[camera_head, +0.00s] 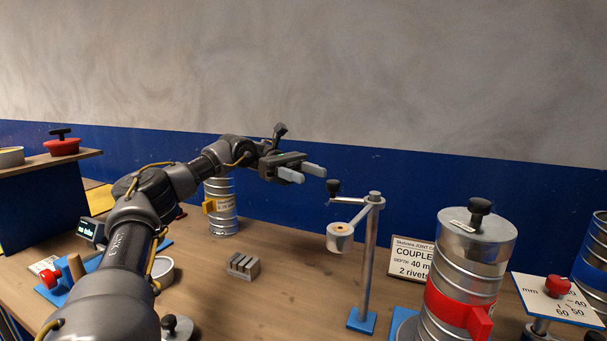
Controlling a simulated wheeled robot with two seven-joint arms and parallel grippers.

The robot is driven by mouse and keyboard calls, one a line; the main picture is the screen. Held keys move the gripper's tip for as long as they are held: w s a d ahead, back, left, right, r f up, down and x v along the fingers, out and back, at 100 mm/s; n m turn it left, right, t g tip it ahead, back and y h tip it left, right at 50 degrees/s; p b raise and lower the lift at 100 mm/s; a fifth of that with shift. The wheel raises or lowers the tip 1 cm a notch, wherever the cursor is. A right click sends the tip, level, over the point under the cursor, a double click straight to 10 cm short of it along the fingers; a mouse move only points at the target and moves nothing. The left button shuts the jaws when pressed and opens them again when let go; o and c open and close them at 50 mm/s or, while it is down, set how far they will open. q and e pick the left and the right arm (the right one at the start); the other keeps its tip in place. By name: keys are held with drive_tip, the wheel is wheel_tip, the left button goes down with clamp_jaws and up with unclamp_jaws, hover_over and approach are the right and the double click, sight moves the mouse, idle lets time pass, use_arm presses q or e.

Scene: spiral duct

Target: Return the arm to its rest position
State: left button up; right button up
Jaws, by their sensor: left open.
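My left arm comes in from the lower left and reaches toward the middle of the view. My left gripper (309,173) is open and empty, its two pale fingertips apart and pointing right. It is in the air above the workbench, in front of the blue wall band and left of the post with the crank. A silver duct (222,213) with a yellow tag stands behind and below the forearm, its top partly hidden by it. My right gripper is not in view.
A metal post (367,265) with a crank and a hanging roll (340,236) stands right of the gripper. A large duct (467,265) with a red clamp is at the right, near a sign (411,260). A slotted metal block (243,266) lies on the bench (290,300). Bare bench lies around the block.

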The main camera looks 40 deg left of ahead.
use_arm(q)
drive_tip(key=shift+a, duration=0.3)
idle(0.5)
